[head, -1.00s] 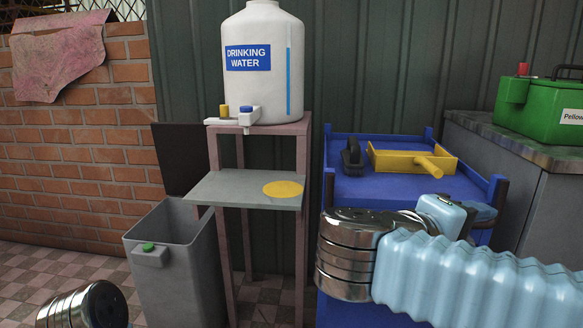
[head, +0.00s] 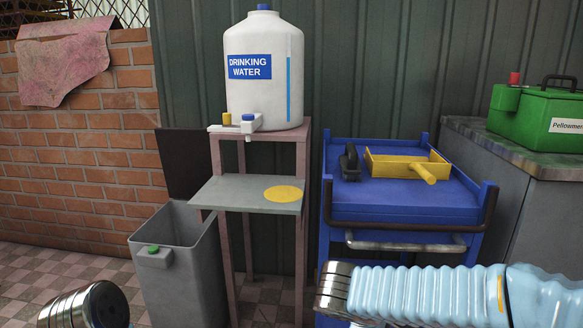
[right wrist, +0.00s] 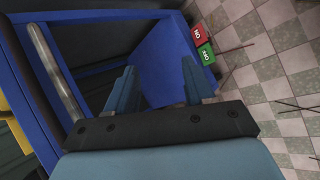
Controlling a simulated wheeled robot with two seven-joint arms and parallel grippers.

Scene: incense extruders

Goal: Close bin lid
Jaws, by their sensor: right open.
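The grey bin (head: 188,290) stands on the tiled floor left of the water stand, with a green button (head: 153,249) on its front. Its dark lid (head: 194,162) stands upright behind the opening, so the bin is open. My right gripper (right wrist: 158,64) is open and empty in the right wrist view, by the blue trolley and away from the bin.
The pink stand (head: 302,230) has a grey shelf (head: 235,194) jutting beside the bin and holds the water tank (head: 265,100). The blue trolley (head: 400,205) has a metal bar (head: 405,244) in front. Red (right wrist: 197,35) and green (right wrist: 206,54) boxes show near the floor.

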